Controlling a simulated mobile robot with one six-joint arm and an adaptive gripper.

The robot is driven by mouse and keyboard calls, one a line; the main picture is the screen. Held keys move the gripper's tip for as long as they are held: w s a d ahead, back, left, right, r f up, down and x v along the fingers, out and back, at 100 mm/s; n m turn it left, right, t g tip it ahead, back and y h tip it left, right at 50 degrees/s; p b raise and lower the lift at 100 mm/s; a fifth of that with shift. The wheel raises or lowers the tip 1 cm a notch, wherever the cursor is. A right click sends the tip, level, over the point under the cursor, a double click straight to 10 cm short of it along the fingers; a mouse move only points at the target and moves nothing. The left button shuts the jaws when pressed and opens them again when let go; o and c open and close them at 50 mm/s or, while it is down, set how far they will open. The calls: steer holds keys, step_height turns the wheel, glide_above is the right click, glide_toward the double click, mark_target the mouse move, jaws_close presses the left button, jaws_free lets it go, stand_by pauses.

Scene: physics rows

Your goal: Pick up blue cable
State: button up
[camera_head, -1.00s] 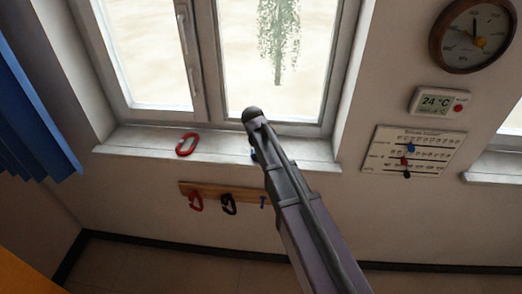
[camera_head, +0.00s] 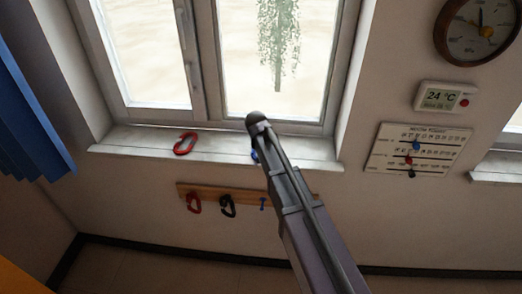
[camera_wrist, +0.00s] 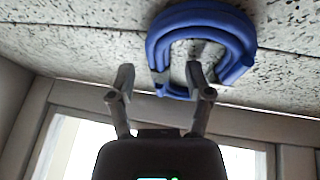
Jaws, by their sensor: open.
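The blue cable (camera_wrist: 238,32) is a thick coiled loop on the speckled windowsill in the wrist view. In the head view only a sliver of the blue cable (camera_head: 255,156) shows beside my arm, which hides the rest. My gripper (camera_wrist: 160,78) is open and empty, with its fingers pointing at the coil. In the wrist picture the coil's left strand lies between the two fingertips, and the right fingertip overlaps the loop's opening. I cannot tell whether either finger touches it.
A red cable loop (camera_head: 185,144) lies on the windowsill (camera_head: 120,146) to the left. Below, a wooden hook rail (camera_head: 245,202) carries a red loop (camera_head: 194,204) and a black loop (camera_head: 228,206); one blue hook shows. The window stands behind the sill.

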steer(key=shift+c, duration=0.3)
jaws_close()
steer(key=shift+r, duration=0.1)
stand_by(0.4)
step_height(320, 180, up, 3)
steer(key=p, duration=0.3)
steer(key=shift+r, duration=0.2)
steer(key=s+d+p, duration=0.1)
steer(key=s+d, duration=0.2)
steer(key=s, duration=0.4)
steer(key=s+d+r+p, duration=0.1)
steer(key=s+d, duration=0.2)
steer(key=s, duration=0.5)
steer(key=shift+r, duration=0.2)
steer(key=shift+w, duration=0.1)
